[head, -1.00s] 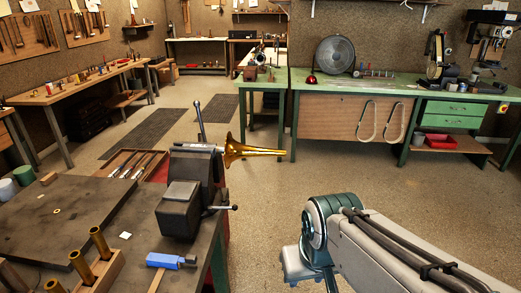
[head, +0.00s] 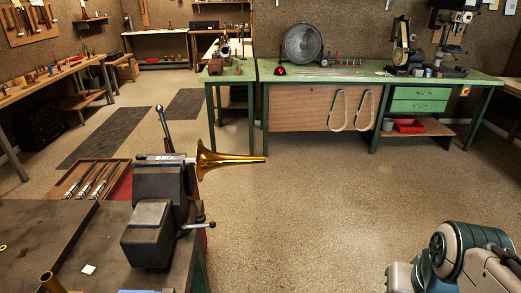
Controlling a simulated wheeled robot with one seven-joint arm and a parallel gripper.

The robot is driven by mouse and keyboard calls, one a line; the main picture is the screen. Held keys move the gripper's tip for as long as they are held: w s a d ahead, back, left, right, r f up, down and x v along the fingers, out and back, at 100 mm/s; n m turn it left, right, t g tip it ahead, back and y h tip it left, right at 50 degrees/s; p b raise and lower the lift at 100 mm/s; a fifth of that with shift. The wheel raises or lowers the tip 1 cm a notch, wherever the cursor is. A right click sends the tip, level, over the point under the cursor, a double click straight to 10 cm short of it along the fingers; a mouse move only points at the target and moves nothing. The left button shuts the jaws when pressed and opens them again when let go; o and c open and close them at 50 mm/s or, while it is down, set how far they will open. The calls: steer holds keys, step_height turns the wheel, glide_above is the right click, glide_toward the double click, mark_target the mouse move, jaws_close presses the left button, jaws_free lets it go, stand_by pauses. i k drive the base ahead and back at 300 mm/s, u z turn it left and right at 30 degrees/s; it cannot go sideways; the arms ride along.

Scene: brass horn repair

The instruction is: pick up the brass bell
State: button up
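The brass bell (head: 222,160) is a shiny golden flared horn piece. It lies level at the top of a dark bench vise (head: 160,190), with its wide rim by the vise and its narrow end pointing right, over the floor. I cannot tell whether it is clamped or sits on a mandrel. The vise stands at the right edge of the near left workbench. My arm shows at the bottom right, well apart from the bell. My gripper is outside the picture.
A wooden tray of tools (head: 93,180) lies behind the vise. A green bench (head: 400,83) with a drill press (head: 452,30) stands at the back. The floor (head: 300,205) between the benches is clear.

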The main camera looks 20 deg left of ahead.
mark_target(207, 161)
steer(key=i, duration=1.55)
steer(key=u, duration=1.95)
